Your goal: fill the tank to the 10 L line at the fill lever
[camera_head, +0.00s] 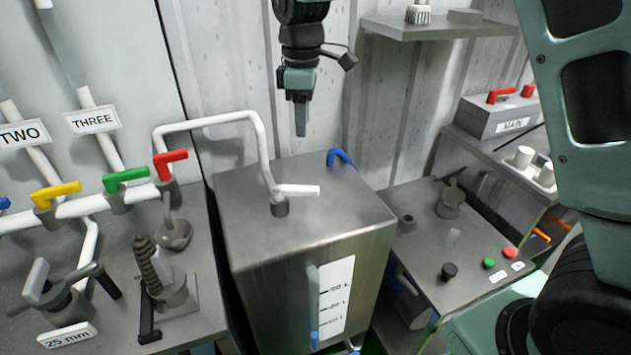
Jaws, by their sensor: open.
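The tank (265,245) is a grey metal box in the middle. On its front is a white scale (335,297) with litre marks, too small to read surely. Beside it a sight tube (312,290) shows blue low down. A white pipe (262,150) bends over to the tank's top, where a white lever (297,190) sits on a round grey base, pointing right. A blue lever (341,156) stands at the top's back edge. I cannot tell by label which is the fill lever. My gripper (301,130) hangs fingers down above the tank's back, open and empty, apart from both levers.
At left, a bench carries pipes with yellow (56,193), green (125,178) and red (170,164) levers. At right, a bench has several buttons (488,263) and a MAIN box (500,115). A shelf (440,27) juts from the wall. My arm covers the far right.

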